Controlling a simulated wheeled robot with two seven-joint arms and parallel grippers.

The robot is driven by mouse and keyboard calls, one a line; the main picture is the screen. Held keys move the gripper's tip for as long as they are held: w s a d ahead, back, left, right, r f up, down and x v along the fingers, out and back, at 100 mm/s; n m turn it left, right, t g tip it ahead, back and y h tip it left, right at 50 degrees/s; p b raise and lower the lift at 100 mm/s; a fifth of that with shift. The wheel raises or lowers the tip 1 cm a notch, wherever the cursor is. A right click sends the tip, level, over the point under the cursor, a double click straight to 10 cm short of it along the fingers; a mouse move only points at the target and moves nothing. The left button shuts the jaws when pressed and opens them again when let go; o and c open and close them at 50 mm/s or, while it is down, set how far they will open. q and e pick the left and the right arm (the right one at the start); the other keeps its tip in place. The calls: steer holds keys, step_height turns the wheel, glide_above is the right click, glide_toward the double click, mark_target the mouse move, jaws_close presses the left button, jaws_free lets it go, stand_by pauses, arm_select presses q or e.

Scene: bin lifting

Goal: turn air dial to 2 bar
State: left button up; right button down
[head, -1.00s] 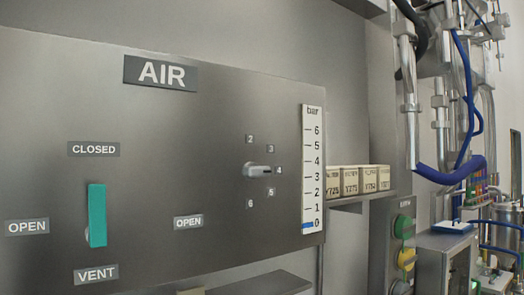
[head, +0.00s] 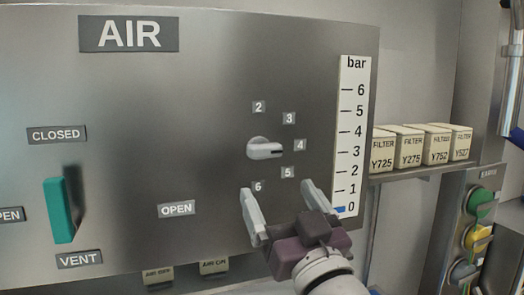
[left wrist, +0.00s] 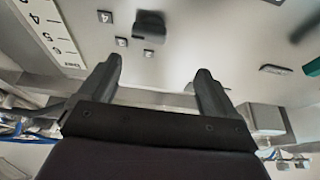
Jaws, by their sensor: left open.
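The air dial (head: 265,149) is a grey knob on the metal AIR panel (head: 120,120), with its pointer end toward the 4 label (head: 300,145). The 2 label (head: 258,107) is above the knob. The bar scale (head: 351,110) on the right has its blue mark (head: 341,209) at 0. My left gripper (head: 284,190) is open and empty, below the dial, with its fingertips near the 5 and 6 labels. In the left wrist view the dial (left wrist: 149,26) is ahead of and between the open fingers (left wrist: 156,78), apart from them. My right gripper is not in view.
A teal vent handle (head: 61,210) stands upright on the panel at left. Filter boxes (head: 410,150) sit on a shelf right of the panel, with coloured buttons (head: 478,215) below. The panel face around the dial is free.

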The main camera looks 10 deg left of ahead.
mark_target(267, 156)
arm_select(q)
steer(key=w+r+p, duration=0.1)
steer(key=w, duration=0.2)
steer(key=w+a+r+p, duration=0.1)
steer(key=w+p, duration=0.1)
steer(key=w, duration=0.1)
steer(key=w+a+r+p, duration=0.1)
steer(key=w, duration=0.2)
steer(key=shift+a+r+p, duration=0.15)
steer(key=shift+a+p, duration=0.1)
steer(key=shift+p, duration=0.1)
steer(key=shift+w+a+r+p, duration=0.15)
steer(key=shift+a+p, duration=0.1)
steer(key=shift+a, duration=0.15)
steer(key=shift+w+a+r+p, duration=0.1)
steer(key=shift+w+a+p, duration=0.1)
steer(key=shift+a, duration=0.2)
steer(key=shift+s+a, duration=0.3)
steer(key=shift+a, duration=0.05)
steer(key=shift+w+d, duration=0.3)
steer(key=shift+c, duration=0.3)
steer(key=shift+w+d, duration=0.1)
steer(key=shift+w, duration=0.05)
steer(key=c, duration=0.5)
steer(key=shift+a, duration=0.2)
steer(key=c, duration=0.5)
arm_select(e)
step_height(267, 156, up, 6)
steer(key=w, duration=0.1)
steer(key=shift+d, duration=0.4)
